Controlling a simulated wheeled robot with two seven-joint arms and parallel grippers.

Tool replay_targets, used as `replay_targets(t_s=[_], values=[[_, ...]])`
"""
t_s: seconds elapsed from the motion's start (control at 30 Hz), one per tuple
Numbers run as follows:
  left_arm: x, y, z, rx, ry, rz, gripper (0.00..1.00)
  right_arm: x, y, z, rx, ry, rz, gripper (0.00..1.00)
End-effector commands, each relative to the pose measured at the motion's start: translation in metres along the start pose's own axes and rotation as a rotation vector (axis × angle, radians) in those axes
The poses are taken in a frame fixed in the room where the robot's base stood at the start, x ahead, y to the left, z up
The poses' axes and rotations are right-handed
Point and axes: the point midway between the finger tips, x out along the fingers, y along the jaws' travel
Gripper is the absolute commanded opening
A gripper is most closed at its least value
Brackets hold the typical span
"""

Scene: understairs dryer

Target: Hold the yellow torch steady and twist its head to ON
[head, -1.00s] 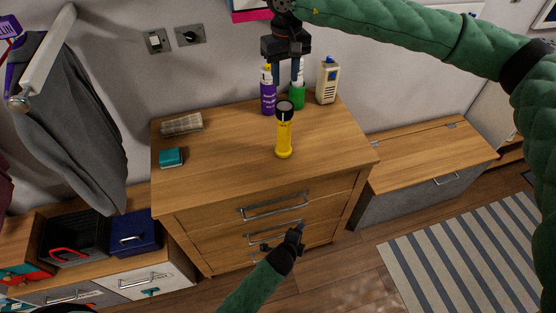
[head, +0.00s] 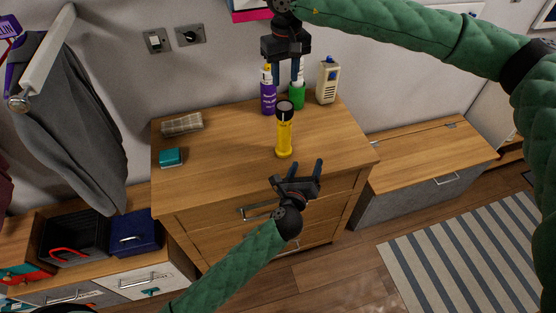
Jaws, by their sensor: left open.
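The yellow torch (head: 285,137) stands upright on the wooden dresser top, with its black head (head: 285,108) uppermost. My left gripper (head: 296,169) is open and empty in front of the dresser's front edge, nearer to me than the torch, its fingers pointing up toward the torch's base. My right gripper (head: 282,76) hangs above and behind the torch, fingers pointing down and apart. Its fingertips overlap the purple can and green bottle in the picture; I see nothing held between them. The torch's switch marking is too small to read.
A purple can (head: 268,95), a green bottle (head: 297,95) and a beige radio (head: 328,80) stand behind the torch. The dresser top (head: 225,150) is clear around the torch.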

Motion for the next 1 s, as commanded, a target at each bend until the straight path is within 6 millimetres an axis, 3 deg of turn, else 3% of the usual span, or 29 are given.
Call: replay_targets(t_s=[0.1,0.33,0.57,1.0], values=[[0.003,0.035,0.015,0.209,-0.036,0.031,0.65,0.0,0.0,0.0,0.0,0.0,0.0,0.36],[0.005,0.073,0.035,0.473,-0.076,0.07,0.65,0.0,0.0,0.0,0.0,0.0,0.0,0.36],[0.015,0.08,0.041,0.527,-0.084,0.078,0.65,0.0,0.0,0.0,0.0,0.0,0.0,0.36],[0.071,0.082,0.046,0.522,-0.082,0.077,0.65,0.0,0.0,0.0,0.0,0.0,0.0,0.36]])
